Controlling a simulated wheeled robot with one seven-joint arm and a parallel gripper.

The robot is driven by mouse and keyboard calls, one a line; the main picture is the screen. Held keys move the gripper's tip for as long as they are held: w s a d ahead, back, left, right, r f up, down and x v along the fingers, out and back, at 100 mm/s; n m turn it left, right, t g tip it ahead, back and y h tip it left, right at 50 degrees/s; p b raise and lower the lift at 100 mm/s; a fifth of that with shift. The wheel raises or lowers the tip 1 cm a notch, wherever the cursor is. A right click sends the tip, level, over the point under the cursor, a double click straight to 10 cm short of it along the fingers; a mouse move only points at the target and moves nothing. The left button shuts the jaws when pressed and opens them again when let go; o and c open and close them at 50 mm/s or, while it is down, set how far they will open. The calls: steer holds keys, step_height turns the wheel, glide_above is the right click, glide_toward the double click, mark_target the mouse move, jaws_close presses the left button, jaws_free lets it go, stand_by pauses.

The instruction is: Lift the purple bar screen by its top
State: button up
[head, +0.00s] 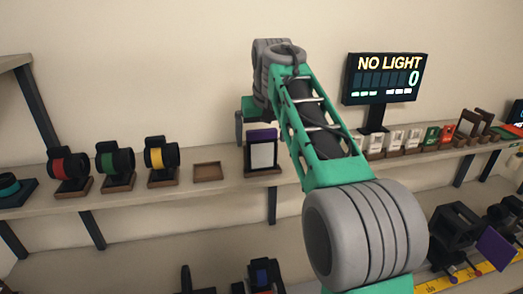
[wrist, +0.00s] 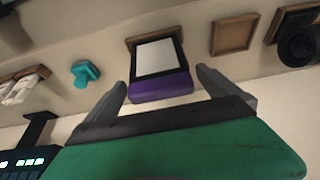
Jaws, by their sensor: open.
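The purple bar screen (head: 262,155) is a pale panel in a dark frame with a purple bar along its top. It stands upright in a wooden base on the shelf, left of my arm. In the wrist view the screen (wrist: 158,57) appears upside down, its purple bar nearest my gripper. My gripper (wrist: 162,82) is open and empty, one finger to each side of the bar. In the head view my gripper is by the screen's top; one finger shows at left and the other is hidden. I cannot tell whether a finger touches the bar.
An empty wooden tray (head: 208,172) lies left of the screen, then lens mounts with yellow (head: 162,159), green and red rings. A teal knob-like thing (wrist: 85,73) is beside the screen in the wrist view. A "NO LIGHT" display (head: 385,78) and a row of small cards stand right.

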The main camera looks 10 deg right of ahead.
steer(key=c, duration=1.4)
steer(key=shift+c, duration=0.3)
steer(key=shift+r, duration=0.15)
